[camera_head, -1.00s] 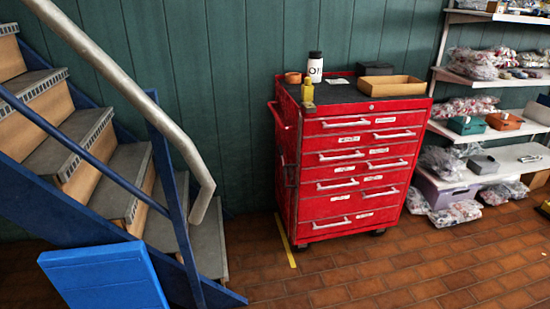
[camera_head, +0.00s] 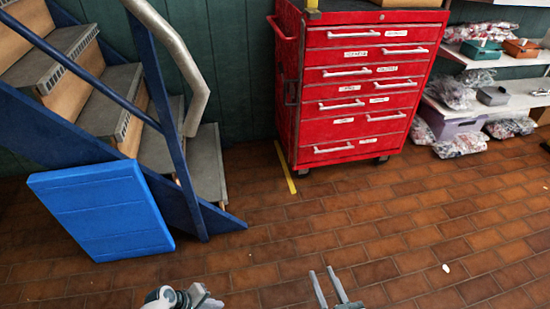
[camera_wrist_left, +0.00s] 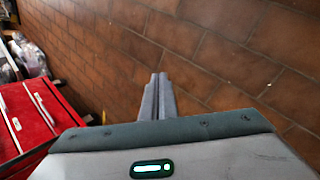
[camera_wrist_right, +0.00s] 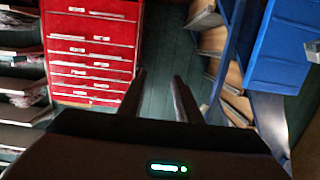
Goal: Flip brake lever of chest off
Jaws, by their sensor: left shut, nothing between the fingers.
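The red tool chest (camera_head: 360,95) stands on dark casters against the wall, upper centre in the head view. A front caster (camera_head: 383,159) shows under its right side; the brake lever is too small to make out. The chest also shows at left in the left wrist view (camera_wrist_left: 25,115) and upper left in the right wrist view (camera_wrist_right: 92,48). My left gripper (camera_wrist_left: 158,78) is shut and empty, low in the head view and well short of the chest. My right gripper (camera_head: 321,270) is open and empty, also short of it; its parted fingers show in the right wrist view (camera_wrist_right: 159,77).
A blue panel (camera_head: 100,210) leans by the blue-framed staircase (camera_head: 170,110) at left. Shelves (camera_head: 500,105) with bagged goods stand right of the chest. A yellow floor strip (camera_head: 285,168) runs beside it. The tiled floor in front is clear except for a small white object (camera_head: 446,268).

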